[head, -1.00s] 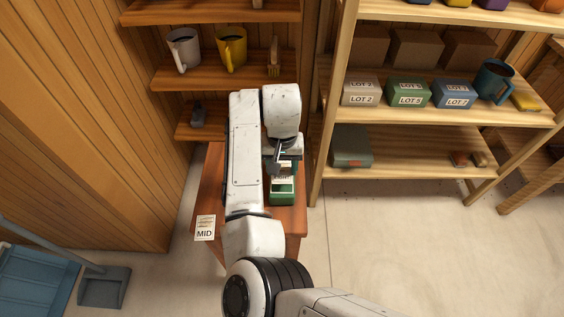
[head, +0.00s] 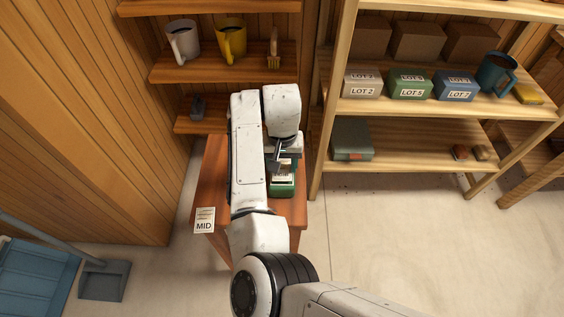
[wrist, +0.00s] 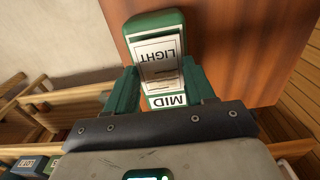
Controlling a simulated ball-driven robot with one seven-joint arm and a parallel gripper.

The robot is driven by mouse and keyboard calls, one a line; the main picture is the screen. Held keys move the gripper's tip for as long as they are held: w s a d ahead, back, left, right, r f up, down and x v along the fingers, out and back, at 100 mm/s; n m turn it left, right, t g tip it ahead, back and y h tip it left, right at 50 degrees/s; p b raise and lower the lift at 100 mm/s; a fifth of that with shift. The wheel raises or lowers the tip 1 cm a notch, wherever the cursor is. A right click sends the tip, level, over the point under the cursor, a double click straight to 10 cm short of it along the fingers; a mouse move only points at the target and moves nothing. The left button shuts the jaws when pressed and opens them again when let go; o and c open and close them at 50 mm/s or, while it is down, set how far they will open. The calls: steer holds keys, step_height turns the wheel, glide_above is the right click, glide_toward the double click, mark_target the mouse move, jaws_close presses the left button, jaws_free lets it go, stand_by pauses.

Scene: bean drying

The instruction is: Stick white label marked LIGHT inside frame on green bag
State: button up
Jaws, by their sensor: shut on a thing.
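The green bag (head: 284,190) stands on the small wooden table, partly hidden by my gripper (head: 284,161). The wrist view shows the bag's green edge (wrist: 150,20) and, on its face, a pale frame outline (wrist: 181,42). The white LIGHT label (wrist: 160,56) lies over the face, inside or very near that outline, its text upside down in this view. My gripper's two dark green fingers (wrist: 163,88) flank the label's lower part and are shut on it. I cannot tell whether its whole back touches the bag. A white card marked MID (wrist: 167,101) shows between the fingers, partly hidden.
Another MID card (head: 204,220) lies at the table's front left edge. Wall shelves with mugs (head: 231,40) stand behind the table. A rack with LOT-marked boxes (head: 410,86) stands close on the right. A dustpan (head: 104,281) is on the floor at left.

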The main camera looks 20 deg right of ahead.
steer(key=shift+f, duration=0.55)
steer(key=o, duration=1.1)
steer(key=shift+r, duration=0.1)
step_height(320, 180, up, 11)
steer(key=shift+f+b, duration=0.15)
steer(key=shift+b, duration=0.4)
